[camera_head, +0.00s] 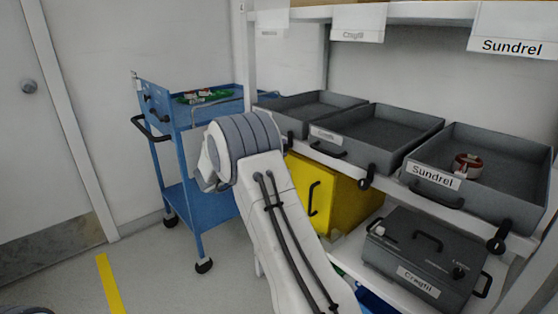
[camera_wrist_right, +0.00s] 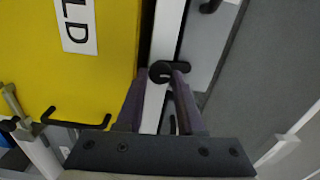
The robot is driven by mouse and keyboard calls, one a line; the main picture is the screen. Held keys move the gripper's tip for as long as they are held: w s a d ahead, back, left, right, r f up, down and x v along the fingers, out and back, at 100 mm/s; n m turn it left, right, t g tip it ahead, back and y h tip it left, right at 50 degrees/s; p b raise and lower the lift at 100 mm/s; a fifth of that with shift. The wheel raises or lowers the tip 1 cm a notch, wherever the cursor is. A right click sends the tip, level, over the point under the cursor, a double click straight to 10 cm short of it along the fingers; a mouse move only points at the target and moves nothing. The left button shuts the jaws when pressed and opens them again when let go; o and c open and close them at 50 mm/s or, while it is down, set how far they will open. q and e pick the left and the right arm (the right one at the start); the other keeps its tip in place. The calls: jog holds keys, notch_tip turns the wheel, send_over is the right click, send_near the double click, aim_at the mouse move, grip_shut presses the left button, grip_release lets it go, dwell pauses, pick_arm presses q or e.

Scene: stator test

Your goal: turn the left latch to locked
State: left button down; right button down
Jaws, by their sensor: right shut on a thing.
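The left latch (camera_wrist_right: 161,72) is a small black round knob with a short lever pointing right in the right wrist view. It sits on the white shelf edge (camera_wrist_right: 170,30) between the yellow box and a grey tray. My right gripper (camera_wrist_right: 158,80) has its two purple-grey fingers around the latch and is shut on it. In the head view a black part of the latch (camera_head: 289,138) shows under the left grey tray (camera_head: 310,103), beside my pale arm. That arm hides the gripper there. My left gripper is not in view.
The yellow box (camera_head: 335,190) with a black handle stands below the shelf; it also fills the left of the wrist view (camera_wrist_right: 100,80). Two more trays with black latches (camera_head: 365,183) lie to the right. A grey case (camera_head: 410,245) sits lower. A blue cart (camera_head: 180,150) stands left.

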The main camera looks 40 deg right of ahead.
jog(key=shift+f+m+b, duration=0.1)
jog(key=shift+m+b, duration=0.3)
jog(key=shift+b, duration=0.1)
jog(key=c, duration=0.6)
grip_release()
jog(key=shift+o, duration=0.2)
jog(key=shift+a, duration=0.1)
jog(key=a+p, duration=0.1)
jog(key=a, duration=0.9)
jog(key=shift+s+a, duration=0.2)
jog(key=shift+s, duration=0.2)
